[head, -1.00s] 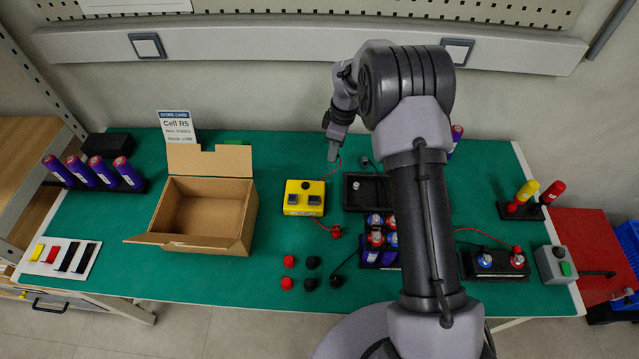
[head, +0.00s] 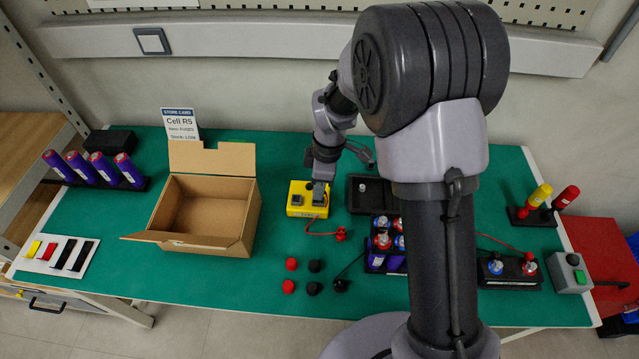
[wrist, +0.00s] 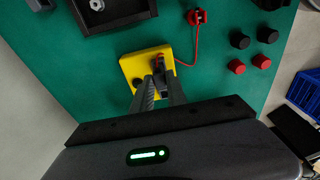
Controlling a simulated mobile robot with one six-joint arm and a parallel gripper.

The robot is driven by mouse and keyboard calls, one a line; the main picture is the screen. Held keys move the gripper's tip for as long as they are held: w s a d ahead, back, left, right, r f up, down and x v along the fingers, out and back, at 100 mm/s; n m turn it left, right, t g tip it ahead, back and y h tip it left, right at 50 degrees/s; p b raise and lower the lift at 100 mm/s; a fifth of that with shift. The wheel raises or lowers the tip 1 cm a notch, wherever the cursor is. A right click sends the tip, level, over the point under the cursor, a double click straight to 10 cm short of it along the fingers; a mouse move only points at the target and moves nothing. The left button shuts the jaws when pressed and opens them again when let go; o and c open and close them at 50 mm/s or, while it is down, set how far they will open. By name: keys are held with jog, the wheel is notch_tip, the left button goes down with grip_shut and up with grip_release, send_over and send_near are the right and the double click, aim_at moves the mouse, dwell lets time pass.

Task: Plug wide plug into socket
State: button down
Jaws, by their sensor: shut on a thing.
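The yellow box (head: 301,211) stands on the green mat, with a dark square socket (head: 296,200) at its left and a round dark knob on top. My gripper (head: 319,187) points down over the right part of this box and hides the socket there. In the wrist view my gripper (wrist: 158,79) is shut on a small dark piece, seemingly the wide plug, right at the yellow box (wrist: 132,66). The fingers cover most of the piece. I cannot tell whether it is seated in the socket or only close above it.
A red lead runs from the box to a red clip (head: 341,234). An open cardboard box (head: 246,222) stands to the left. A black tray (head: 358,207) is close on the right. Red and black caps (head: 291,264) lie in front.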

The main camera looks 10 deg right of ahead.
jog(key=shift+f+b, duration=0.6)
jog(key=shift+f, duration=0.05)
jog(key=shift+f, duration=0.2)
jog(key=c, duration=1.2)
grip_release()
jog(key=shift+c, duration=0.2)
notch_tip(320, 180, up, 6)
jog(key=p, duration=0.4)
jog(key=shift+r+p, duration=0.1)
jog(key=shift+p, duration=0.2)
